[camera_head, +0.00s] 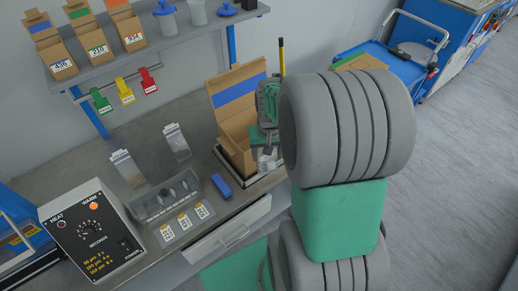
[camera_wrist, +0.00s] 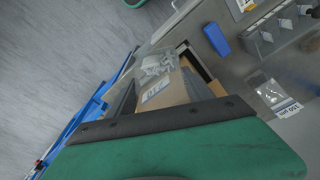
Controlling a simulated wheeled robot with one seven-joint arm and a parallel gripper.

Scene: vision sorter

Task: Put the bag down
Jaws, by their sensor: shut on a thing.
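My gripper (camera_head: 266,138) is shut on a clear bag with pale contents (camera_head: 268,160), at the right side of an open cardboard box (camera_head: 235,122) with a blue panel on its raised flap. In the wrist view the bag (camera_wrist: 158,66) shows beyond the dark edge of my gripper (camera_wrist: 160,122), beside the brown box wall. I cannot tell whether the bag touches the box or the surface below.
A blue block (camera_head: 221,186) lies in front of the box. A heat sealer control unit (camera_head: 92,232) stands at the left front. A shelf (camera_head: 160,48) with labelled boxes is above the bench. A blue cart (camera_head: 400,65) stands behind on the right; the floor at right is clear.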

